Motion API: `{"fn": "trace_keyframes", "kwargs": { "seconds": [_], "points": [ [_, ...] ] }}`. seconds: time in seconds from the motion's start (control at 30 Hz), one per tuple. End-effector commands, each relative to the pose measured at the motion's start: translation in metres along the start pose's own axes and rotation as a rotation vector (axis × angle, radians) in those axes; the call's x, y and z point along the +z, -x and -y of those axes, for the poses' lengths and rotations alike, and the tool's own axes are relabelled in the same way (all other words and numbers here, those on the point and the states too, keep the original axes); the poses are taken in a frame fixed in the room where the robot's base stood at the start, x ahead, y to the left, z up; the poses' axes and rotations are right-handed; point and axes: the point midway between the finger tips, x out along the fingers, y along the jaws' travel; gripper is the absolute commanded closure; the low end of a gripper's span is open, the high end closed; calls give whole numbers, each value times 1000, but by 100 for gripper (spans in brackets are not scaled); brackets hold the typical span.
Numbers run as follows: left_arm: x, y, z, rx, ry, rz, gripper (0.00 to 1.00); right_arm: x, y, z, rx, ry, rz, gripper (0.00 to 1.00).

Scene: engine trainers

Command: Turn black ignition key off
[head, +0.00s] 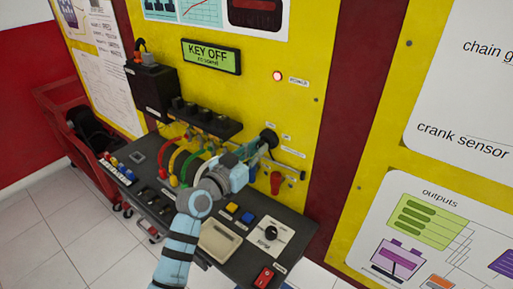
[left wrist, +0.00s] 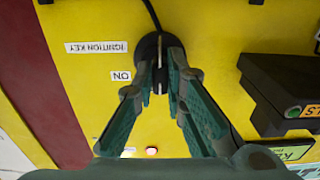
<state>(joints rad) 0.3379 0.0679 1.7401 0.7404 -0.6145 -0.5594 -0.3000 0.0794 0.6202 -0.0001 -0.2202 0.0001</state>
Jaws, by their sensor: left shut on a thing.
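The black ignition key (left wrist: 159,75) sits in its round black switch on the yellow panel; the switch (head: 268,138) also shows in the head view. My left gripper (left wrist: 159,83) has its two fingers on either side of the key and is shut on it; in the head view the gripper (head: 258,152) reaches up to the switch. The fingers hide part of the key. In the wrist view the labels "IGNITION KEY" and "ON" appear upside down. My right gripper is not in view.
A dark console (head: 226,243) with switches, buttons and a knob (head: 271,233) lies below the panel. Coloured cables (head: 176,158) arch beside my left wrist. A red lever (head: 277,182) is just below right of the switch. The power lamp (head: 277,76) glows red. A red cart (head: 75,128) stands left.

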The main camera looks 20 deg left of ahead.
Motion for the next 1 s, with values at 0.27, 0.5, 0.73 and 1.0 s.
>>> {"fn": "trace_keyframes", "kwargs": {
  "seconds": [0.27, 0.5, 0.73, 1.0],
  "points": [
    [2, 0, 0, 1, 7, 5, 100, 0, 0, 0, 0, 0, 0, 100],
    [2, 0, 0, 1, 5, 3, 68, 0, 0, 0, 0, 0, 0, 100],
    [1, 0, 0, 0, 4, 2, 68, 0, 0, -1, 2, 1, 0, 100],
    [2, 40, 1, -1, -2, 5, 68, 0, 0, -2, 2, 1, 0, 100]
  ]
}}
